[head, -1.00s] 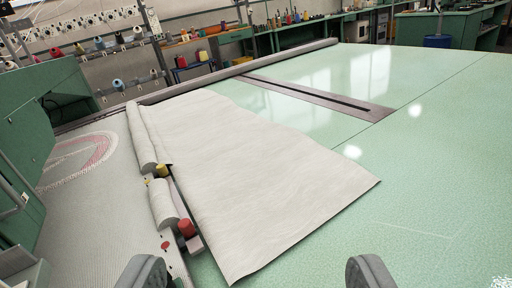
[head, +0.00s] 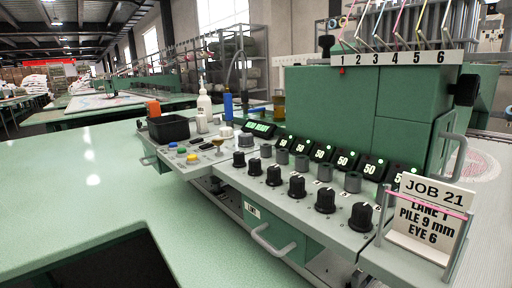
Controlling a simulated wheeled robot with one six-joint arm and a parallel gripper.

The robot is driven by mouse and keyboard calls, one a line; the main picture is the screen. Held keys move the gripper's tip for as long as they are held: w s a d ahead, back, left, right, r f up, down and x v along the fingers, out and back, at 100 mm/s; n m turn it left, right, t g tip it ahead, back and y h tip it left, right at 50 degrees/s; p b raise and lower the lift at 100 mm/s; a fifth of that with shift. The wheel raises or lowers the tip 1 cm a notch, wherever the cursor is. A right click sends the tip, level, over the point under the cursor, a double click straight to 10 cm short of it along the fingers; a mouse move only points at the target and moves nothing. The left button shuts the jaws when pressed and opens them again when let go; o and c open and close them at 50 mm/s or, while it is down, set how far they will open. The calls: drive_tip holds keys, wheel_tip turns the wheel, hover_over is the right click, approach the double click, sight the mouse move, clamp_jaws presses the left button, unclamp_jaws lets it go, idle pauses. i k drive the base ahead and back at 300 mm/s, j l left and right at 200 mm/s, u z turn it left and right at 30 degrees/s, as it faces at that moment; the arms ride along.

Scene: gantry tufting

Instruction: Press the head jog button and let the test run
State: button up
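A grey control panel (head: 232,178) runs along the front of a green tufting head (head: 372,100) numbered 1 to 6. Small coloured push buttons (head: 182,151) sit at the panel's left part, one of them yellow (head: 193,158). Their labels are too small to read, so I cannot tell which is the head jog button. A row of black knobs (head: 297,186) lines the front, with several lit displays reading 50 (head: 344,161) behind. A green-lit display (head: 259,129) stands at the panel's back left. My gripper is not in this view.
A card reading JOB 21, LANE 1, PILE 9 mm, EYE 6 (head: 431,215) stands in a holder at the panel's right end. A black bin (head: 168,128), white bottle (head: 204,104) and blue cylinder (head: 228,106) stand at the left. The pale green table (head: 75,190) is clear.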

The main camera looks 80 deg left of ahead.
sight(180, 150)
drive_tip(key=u, duration=2.2)
